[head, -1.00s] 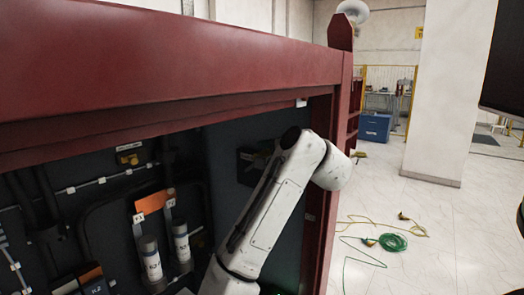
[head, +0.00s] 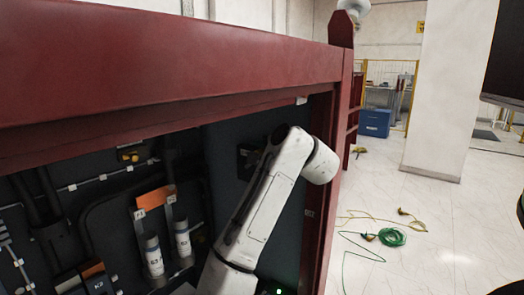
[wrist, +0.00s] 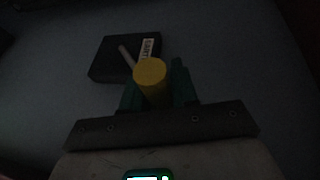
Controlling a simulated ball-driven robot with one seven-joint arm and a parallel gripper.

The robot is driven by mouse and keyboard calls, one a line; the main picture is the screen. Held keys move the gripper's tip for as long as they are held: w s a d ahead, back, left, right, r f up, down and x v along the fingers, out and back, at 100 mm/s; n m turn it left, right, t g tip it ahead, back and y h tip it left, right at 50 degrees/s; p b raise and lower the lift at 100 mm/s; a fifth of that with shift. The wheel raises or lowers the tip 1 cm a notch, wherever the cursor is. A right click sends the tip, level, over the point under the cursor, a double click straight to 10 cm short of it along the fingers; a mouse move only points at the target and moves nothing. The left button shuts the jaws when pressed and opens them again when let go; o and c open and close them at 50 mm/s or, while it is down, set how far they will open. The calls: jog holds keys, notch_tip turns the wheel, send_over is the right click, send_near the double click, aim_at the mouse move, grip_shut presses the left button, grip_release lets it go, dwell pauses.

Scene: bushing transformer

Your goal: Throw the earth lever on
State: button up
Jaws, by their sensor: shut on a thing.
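The earth lever's yellow grip (wrist: 150,75) stands between the green fingers of my gripper (wrist: 157,92) in the wrist view. My gripper is shut on this grip. The lever's pale rod runs back from the grip to a dark box (wrist: 112,58) with a white label, partly covered, that seems to read EARTH. In the head view my arm reaches into the red-framed cabinet, and my gripper and the lever grip are not visible there. A dark box (head: 246,160) on the cabinet's inner panel is partly behind my arm; I cannot tell if it is the lever's box.
The red cabinet frame (head: 160,72) crosses above my arm, and its right post (head: 327,190) stands close beside it. Labelled cylinders (head: 152,255) and cables fill the cabinet's left side. Outside, a green cable coil (head: 392,237) lies on the pale floor. A white pillar (head: 440,110) stands beyond.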

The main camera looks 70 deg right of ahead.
grip_shut()
jog(key=shift+f, duration=0.15)
notch_tip(320, 180, down, 14)
jog(key=s+m+t+h+b, duration=0.2)
jog(key=m+t+h+b, duration=0.3)
jog(key=b, duration=3)
jog(key=shift+a+m+t+h, duration=0.25)
jog(key=shift+m+h, duration=1.35)
jog(key=shift+h, duration=1.1)
jog(key=shift+f, duration=0.1)
jog(key=o, duration=0.8)
grip_release()
jog(key=shift+c, duration=0.2)
